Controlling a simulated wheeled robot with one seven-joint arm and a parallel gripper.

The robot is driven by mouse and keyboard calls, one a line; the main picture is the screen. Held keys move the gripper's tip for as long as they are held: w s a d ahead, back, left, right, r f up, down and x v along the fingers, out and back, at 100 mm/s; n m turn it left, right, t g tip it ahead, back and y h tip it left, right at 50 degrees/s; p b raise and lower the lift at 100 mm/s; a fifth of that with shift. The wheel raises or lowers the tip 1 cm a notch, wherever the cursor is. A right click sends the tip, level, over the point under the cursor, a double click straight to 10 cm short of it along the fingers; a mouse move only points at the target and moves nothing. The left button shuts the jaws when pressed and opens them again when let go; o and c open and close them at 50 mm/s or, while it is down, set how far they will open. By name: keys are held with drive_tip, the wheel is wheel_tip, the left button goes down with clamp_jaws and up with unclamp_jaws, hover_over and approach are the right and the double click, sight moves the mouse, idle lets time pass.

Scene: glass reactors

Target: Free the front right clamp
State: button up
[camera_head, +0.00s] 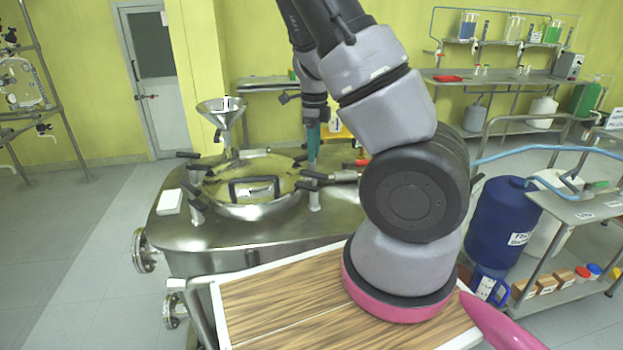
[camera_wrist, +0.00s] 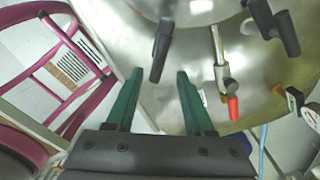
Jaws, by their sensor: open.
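The steel reactor (camera_head: 240,235) has a round lid (camera_head: 265,207) ringed by clamps with black handles. The front right clamp (camera_head: 314,198) has its black handle just below my gripper (camera_head: 313,162), which points down with teal-green fingers. In the wrist view my gripper (camera_wrist: 158,72) is open and empty. A black clamp handle, apparently the front right clamp (camera_wrist: 161,50), shows between the two fingertips. Its lower end reaches about fingertip level in the picture. I cannot tell whether any finger touches it. My arm hides the reactor's far right side in the head view.
A red-tipped valve lever (camera_wrist: 232,107) lies right of the fingers, and other black handles (camera_wrist: 285,33) stand beyond it. A metal funnel (camera_head: 222,108) rises at the lid's back left. A white block (camera_head: 170,202) lies on the reactor's left. A blue drum (camera_head: 500,220) stands right.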

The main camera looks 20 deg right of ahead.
sight(314, 176)
wheel_tip(314, 176, down, 10)
drive_tip(key=shift+r, duration=0.2)
clamp_jaws()
